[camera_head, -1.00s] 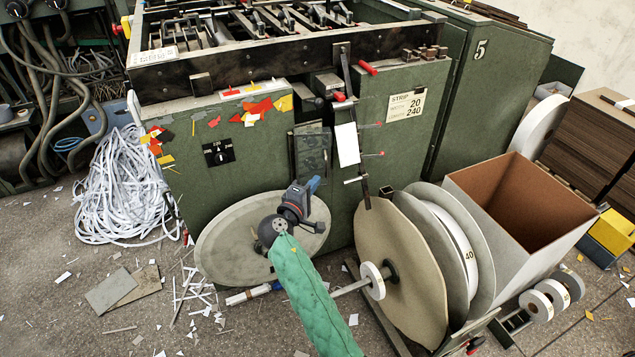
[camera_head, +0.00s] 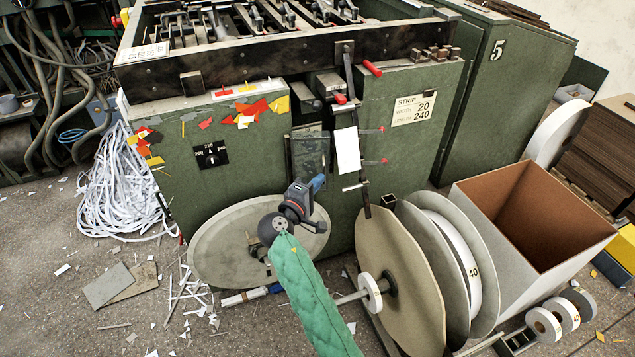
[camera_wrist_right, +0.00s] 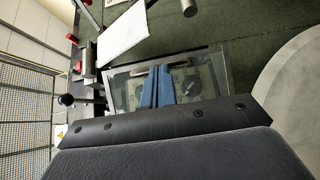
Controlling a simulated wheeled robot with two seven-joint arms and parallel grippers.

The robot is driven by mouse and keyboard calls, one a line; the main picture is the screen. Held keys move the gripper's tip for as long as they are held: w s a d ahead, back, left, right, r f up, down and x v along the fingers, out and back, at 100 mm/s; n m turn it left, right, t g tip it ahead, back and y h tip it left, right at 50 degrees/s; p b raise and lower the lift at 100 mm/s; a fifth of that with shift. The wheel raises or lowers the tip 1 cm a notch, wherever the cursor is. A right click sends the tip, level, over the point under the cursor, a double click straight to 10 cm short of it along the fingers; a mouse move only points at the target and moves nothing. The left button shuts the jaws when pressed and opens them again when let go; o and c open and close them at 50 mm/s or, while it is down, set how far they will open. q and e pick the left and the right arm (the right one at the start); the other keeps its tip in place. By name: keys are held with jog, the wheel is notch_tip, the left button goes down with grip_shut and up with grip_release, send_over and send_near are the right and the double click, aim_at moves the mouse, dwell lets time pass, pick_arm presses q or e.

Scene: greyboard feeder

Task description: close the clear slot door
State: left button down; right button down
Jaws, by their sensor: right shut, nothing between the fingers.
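The clear slot door (camera_head: 311,150) is a smoky see-through panel on the green machine front, left of the white card. In the right wrist view the clear door (camera_wrist_right: 121,94) shows as a pane in a metal frame, with a bar along its top. I cannot tell how far it stands open. My right gripper (camera_head: 318,183) is just below the door in the head view. Its blue fingers (camera_wrist_right: 158,68) are together and empty, and overlap the pane in the right wrist view. I cannot tell whether they touch it. My left gripper is not in view.
A white card (camera_head: 347,150) and red-knobbed rods (camera_head: 372,130) stick out right of the door. A large disc (camera_head: 220,250) leans below. A strip reel (camera_head: 400,275) and an open box (camera_head: 500,240) stand right. Paper scraps litter the floor at left.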

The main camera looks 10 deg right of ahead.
jog(key=w+d+n+t+y+p, duration=0.2)
jog(key=y, duration=0.1)
jog(key=shift+w+d+n+p, duration=0.3)
jog(key=shift+d+p, duration=0.05)
jog(key=shift+d, duration=0.05)
